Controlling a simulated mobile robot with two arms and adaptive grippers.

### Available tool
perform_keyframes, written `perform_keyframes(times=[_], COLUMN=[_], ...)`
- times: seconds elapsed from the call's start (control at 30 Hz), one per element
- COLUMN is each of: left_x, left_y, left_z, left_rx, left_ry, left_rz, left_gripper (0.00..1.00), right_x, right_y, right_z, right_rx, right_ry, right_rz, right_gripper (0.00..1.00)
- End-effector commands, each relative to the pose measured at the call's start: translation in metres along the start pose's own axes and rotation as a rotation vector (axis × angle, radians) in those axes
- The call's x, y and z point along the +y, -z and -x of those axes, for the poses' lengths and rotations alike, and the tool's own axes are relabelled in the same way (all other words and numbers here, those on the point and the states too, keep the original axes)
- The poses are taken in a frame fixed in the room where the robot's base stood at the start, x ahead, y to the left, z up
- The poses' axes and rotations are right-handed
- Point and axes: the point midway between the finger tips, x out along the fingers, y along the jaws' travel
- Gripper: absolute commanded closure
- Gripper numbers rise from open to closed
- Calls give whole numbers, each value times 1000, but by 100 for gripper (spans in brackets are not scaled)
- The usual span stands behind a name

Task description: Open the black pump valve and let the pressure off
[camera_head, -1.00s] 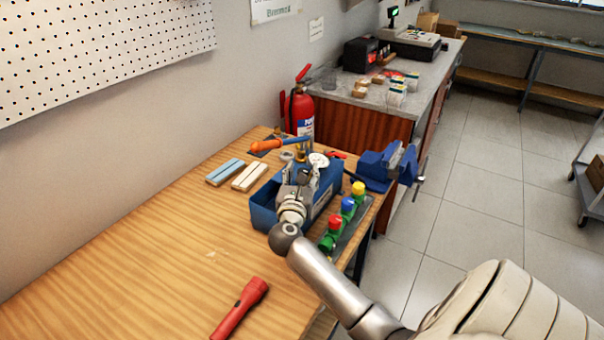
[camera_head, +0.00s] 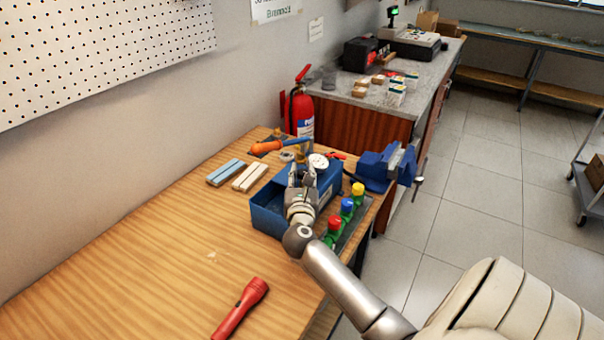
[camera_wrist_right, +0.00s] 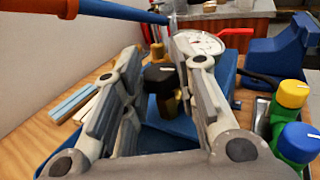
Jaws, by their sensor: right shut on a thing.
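The blue test pump (camera_head: 268,219) stands on the wooden bench, and its blue body also shows in the right wrist view (camera_wrist_right: 225,72). Its black valve knob (camera_wrist_right: 160,78) sits on a brass stem between my right fingers in that view. My right gripper (camera_head: 302,172) reaches down over the pump and is shut on the black valve; its fingers also show in the wrist view (camera_wrist_right: 163,66). In the head view the fingers hide the knob. The pump's round white gauge (camera_wrist_right: 199,43) is just behind the right finger. My left gripper is not in view.
The pump lever's orange grip (camera_head: 267,147) lies across the far side. Colored-cap valves (camera_head: 347,207) stand close on the right, with a blue vise (camera_head: 378,168) behind. A red flashlight (camera_head: 240,308) lies in front. The bench's left side is clear.

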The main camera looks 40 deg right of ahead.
Motion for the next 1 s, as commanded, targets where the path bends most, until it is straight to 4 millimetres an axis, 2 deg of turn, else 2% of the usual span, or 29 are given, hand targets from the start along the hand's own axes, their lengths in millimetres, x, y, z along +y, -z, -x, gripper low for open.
perform_keyframes(times=[0.3, 0.5, 0.67, 1.0], left_x=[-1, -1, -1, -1], left_y=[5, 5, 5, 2], left_z=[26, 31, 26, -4], left_rx=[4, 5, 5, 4], left_ry=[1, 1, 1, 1], left_rz=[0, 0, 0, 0], left_gripper=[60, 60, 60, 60], right_x=[-6, -8, -10, -12], right_y=[-2, 1, 3, 6], right_z=[0, -2, -3, -7], right_rx=[5, 5, 4, 2], right_ry=[-275, -465, -615, -903], right_rz=[7, 6, 4, 1], right_gripper=[96, 96, 96, 96])
